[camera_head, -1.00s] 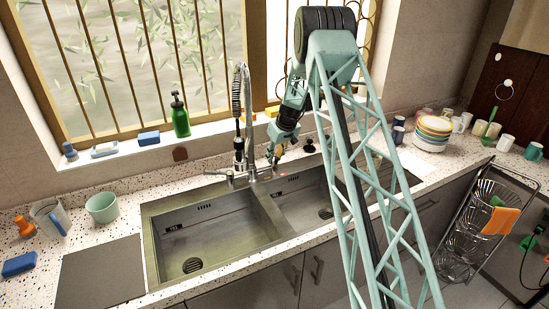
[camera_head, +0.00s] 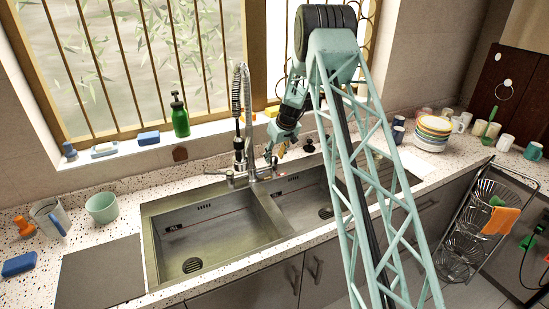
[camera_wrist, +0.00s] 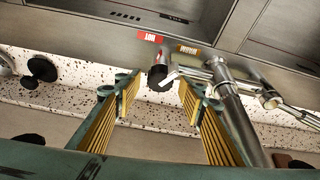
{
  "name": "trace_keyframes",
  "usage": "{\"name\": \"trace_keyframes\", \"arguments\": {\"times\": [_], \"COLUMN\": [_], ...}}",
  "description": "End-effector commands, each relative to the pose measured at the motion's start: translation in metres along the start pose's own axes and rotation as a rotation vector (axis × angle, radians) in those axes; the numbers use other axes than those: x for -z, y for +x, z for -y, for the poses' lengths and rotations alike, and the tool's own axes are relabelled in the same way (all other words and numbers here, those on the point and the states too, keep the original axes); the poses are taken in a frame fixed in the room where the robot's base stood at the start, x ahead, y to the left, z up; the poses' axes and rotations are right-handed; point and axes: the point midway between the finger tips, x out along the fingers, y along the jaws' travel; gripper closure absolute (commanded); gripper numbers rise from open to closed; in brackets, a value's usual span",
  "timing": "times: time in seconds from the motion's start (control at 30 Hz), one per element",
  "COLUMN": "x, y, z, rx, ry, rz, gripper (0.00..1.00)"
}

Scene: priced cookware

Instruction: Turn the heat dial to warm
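The heat dial (camera_wrist: 160,78) is a dark, round-ended knob with a red mark, at the tap base in the wrist view. A red HOT label (camera_wrist: 150,37) and an orange-brown WARM label (camera_wrist: 187,50) lie just beyond it, upside down in this view. The red mark is nearer the HOT label. My gripper (camera_wrist: 157,93) is open, with one yellow-padded finger on each side of the dial; contact cannot be told. In the head view my gripper (camera_head: 274,157) is beside the tap base, where the dial is too small to make out.
The tall spring tap (camera_head: 247,120) rises close beside my gripper. A double sink (camera_head: 215,235) lies in front. A dark stopper-like knob (camera_wrist: 40,70) stands left in the wrist view. A green soap bottle (camera_head: 180,115) stands on the sill.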

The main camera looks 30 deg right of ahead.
Motion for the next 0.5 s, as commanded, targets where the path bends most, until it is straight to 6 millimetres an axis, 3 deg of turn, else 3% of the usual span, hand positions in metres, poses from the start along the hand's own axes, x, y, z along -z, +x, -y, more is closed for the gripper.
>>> {"name": "trace_keyframes", "arguments": {"times": [0.5], "x": [0.001], "y": [-0.048], "z": [-0.001], "rx": [-0.001], "ry": [0.000], "rz": [-0.001], "gripper": [0.63]}}
